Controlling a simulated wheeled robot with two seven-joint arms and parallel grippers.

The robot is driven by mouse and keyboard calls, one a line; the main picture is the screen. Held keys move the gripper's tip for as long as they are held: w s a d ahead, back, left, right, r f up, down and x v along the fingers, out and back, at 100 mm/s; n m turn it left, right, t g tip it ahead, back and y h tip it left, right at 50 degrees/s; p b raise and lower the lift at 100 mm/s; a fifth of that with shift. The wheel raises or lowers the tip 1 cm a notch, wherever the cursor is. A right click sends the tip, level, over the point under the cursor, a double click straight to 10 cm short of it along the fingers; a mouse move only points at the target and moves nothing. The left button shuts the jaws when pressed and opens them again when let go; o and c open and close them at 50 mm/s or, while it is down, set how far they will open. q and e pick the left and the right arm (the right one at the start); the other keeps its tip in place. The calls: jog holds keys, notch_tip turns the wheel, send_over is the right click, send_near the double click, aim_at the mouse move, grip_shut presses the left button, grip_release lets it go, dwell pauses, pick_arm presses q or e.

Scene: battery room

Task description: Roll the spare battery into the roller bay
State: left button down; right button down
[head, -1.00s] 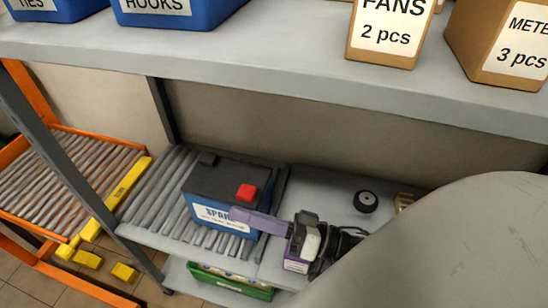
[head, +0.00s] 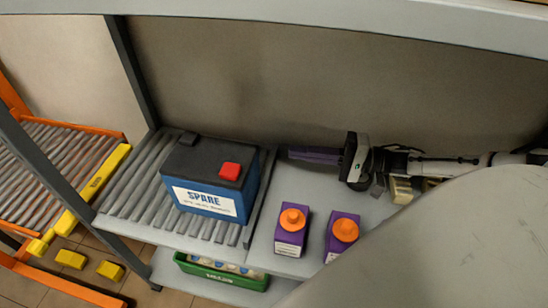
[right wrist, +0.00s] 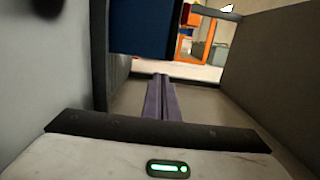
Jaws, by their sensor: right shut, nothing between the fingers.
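The spare battery (head: 208,180) is a blue box with a dark top, a red terminal cap and a white SPARE label. It stands upright on the grey roller section (head: 135,190) of the shelf. To the left, past the shelf post, is an orange-framed roller bay (head: 50,165) with a yellow bar (head: 92,185) along its near edge. My right gripper (head: 290,154) is shut and empty, to the right of the battery near the back wall, apart from it. In the right wrist view its purple fingers (right wrist: 161,100) are together, with the battery's blue side (right wrist: 145,28) ahead. My left gripper is not in view.
A green crate (head: 222,272) sits on the level below. Yellow blocks (head: 71,259) lie near the floor at left. My own grey body hides the lower right.

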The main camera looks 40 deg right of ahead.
aim_at(257, 157)
jog(key=shift+w+a, duration=0.45)
jog(key=shift+a, duration=0.7)
jog(key=shift+w+a, duration=0.45)
jog(key=shift+a, duration=0.65)
jog(key=shift+w+a, duration=0.45)
jog(key=shift+a, duration=0.7)
